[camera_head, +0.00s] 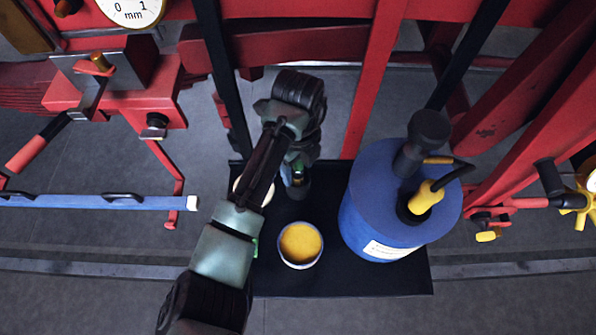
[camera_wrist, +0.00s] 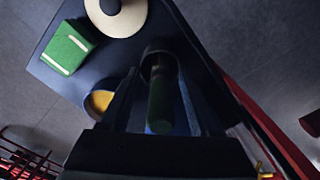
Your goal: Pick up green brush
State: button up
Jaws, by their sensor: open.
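The green brush (camera_wrist: 160,100) shows in the wrist view as a dark green cylinder, standing in a dark round cup (camera_wrist: 158,52). My gripper (camera_wrist: 158,76) is open, with one finger on each side of the green cylinder. I cannot tell whether the fingers touch it. In the head view, my gripper (camera_head: 298,165) is above the black tabletop, over the dark cup (camera_head: 300,189), and a little green shows there. My gripper hides most of the brush in that view.
A bowl of yellow stuff (camera_head: 300,243) and a large blue canister (camera_head: 400,185) stand on the black table (camera_head: 340,285). A green box (camera_wrist: 68,47) and a cream disc (camera_wrist: 118,20) lie near the cup. Red frame beams (camera_head: 375,75) stand behind the table.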

grip_shut()
dwell(0.3)
notch_tip(320, 180, up, 10)
jog(key=shift+r+b, duration=0.1)
jog(key=shift+b, duration=0.25)
